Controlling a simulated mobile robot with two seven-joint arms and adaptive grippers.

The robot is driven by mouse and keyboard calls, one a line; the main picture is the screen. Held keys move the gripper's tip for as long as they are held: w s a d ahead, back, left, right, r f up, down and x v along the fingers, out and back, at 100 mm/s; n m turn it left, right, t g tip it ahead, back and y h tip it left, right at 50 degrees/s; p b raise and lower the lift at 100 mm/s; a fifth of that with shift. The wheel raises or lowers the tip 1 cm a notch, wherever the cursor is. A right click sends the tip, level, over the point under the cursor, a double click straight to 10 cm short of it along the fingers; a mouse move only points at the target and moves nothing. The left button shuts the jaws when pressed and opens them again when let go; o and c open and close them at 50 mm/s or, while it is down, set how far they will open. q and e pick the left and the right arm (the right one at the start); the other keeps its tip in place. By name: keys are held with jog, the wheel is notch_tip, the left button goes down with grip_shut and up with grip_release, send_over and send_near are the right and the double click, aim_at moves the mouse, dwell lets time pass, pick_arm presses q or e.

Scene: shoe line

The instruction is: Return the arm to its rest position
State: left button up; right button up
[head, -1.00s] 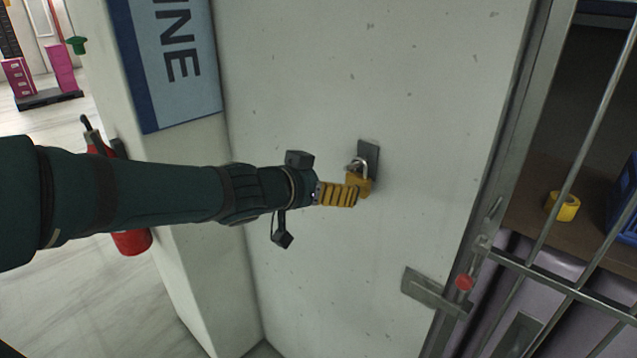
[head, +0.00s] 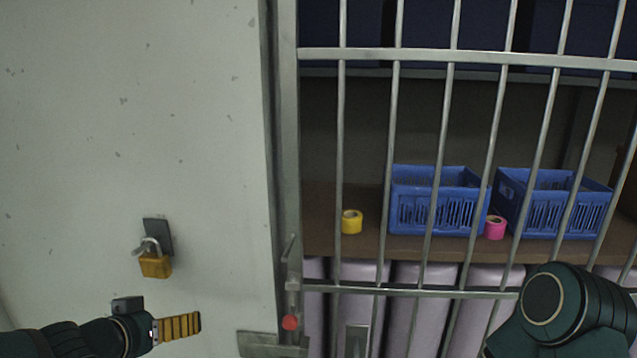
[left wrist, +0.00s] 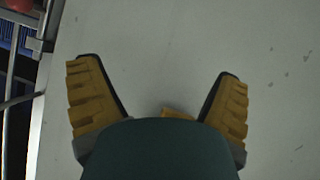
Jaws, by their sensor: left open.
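My left arm comes in at the lower left of the head view. Its gripper (head: 180,326), with yellow ridged fingers, is below and to the right of the brass padlock (head: 155,266), apart from it in the picture. In the left wrist view the two fingers of the gripper (left wrist: 157,74) are spread wide with nothing between their tips. The padlock hangs by its shackle at a dark plate (head: 157,236) on the pale wall. A small yellow piece, perhaps the padlock, shows low between the fingers in the wrist view. My right gripper is out of view.
A barred gate (head: 450,57) stands right of the wall, with a latch and red knob (head: 290,322) at its edge. Behind it a shelf (head: 320,240) bears blue crates (head: 437,212), yellow tape (head: 351,222) and pink tape (head: 495,228). Part of my right arm shows lower right.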

pick_arm(q)
jog(key=s+d+f+n+g+b, duration=0.15)
jog(key=d+f, duration=0.35)
jog(key=f, duration=0.5)
jog(key=s+d+f+g+h, duration=0.1)
jog(key=s+d+f+g, duration=0.2)
jog(key=f, duration=0.7)
jog(key=s+d+f+g+b, duration=0.1)
jog(key=d+f+g, duration=0.1)
jog(key=d+f, duration=0.55)
jog(key=s+d+f+g, duration=0.1)
jog(key=s+f+g, duration=0.2)
jog(key=s+f, duration=0.3)
notch_tip(320, 180, down, 4)
jog(key=shift+s+d+r, duration=0.2)
jog(key=shift+s+d, duration=0.1)
jog(key=shift+d, duration=0.1)
